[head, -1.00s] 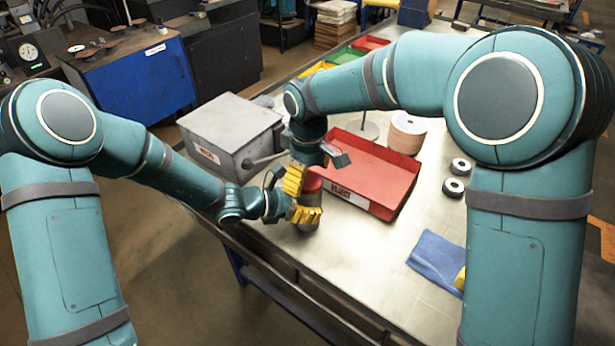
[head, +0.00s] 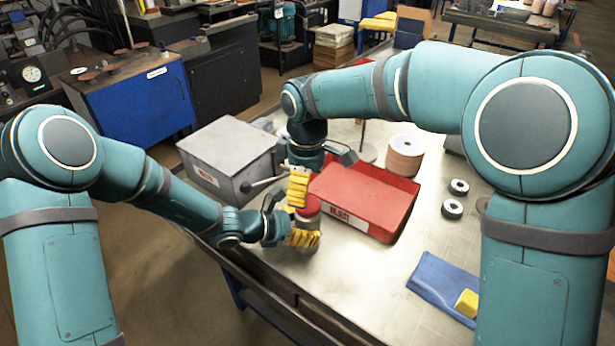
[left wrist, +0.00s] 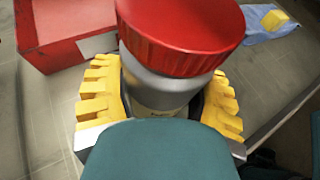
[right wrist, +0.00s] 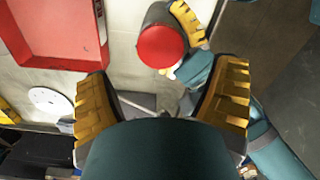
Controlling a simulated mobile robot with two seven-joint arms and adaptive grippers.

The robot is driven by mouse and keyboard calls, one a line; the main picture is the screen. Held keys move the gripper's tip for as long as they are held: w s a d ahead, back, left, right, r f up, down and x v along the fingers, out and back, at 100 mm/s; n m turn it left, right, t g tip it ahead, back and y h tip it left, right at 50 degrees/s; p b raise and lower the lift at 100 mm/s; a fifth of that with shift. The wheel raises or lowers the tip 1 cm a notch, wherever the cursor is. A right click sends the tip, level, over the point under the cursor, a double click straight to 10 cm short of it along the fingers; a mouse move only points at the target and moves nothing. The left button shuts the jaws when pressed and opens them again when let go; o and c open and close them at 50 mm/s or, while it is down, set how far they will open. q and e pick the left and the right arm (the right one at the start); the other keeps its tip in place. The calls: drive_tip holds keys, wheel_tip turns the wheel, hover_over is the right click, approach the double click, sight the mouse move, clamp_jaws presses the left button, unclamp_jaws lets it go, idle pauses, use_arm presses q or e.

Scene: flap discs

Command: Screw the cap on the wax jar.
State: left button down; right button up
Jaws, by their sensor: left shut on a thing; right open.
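The wax jar (head: 308,223) stands upright near the table's front edge, a grey cylinder in the left wrist view (left wrist: 158,92). The red ribbed cap (left wrist: 182,38) sits on top of the jar; whether it is fully tightened cannot be told. My left gripper (head: 303,238) is shut around the jar's body, its yellow fingers on both sides. My right gripper (head: 298,187) is just above the cap. In the right wrist view its fingers (right wrist: 163,100) are spread wide and empty, with the cap (right wrist: 162,46) beyond them, not between the tips.
A red bin (head: 365,195) stands right beside the jar. A grey metal box (head: 230,155) with a lever is to the left. A spool (head: 404,157), small discs (head: 453,208) and a blue cloth (head: 440,282) with a yellow block (head: 467,303) lie right. The front table middle is clear.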

sight(308, 204)
drive_tip(key=n, duration=0.3)
drive_tip(key=r+n, duration=0.1)
drive_tip(key=n, duration=0.3)
drive_tip(key=shift+r, duration=0.2)
drive_tip(key=n, duration=0.3)
drive_tip(key=r+n, duration=0.1)
drive_tip(key=n, duration=0.3)
drive_tip(key=shift+s+d+r, duration=0.1)
drive_tip(key=shift+d+r, duration=0.05)
drive_tip(key=shift+f, duration=4.05)
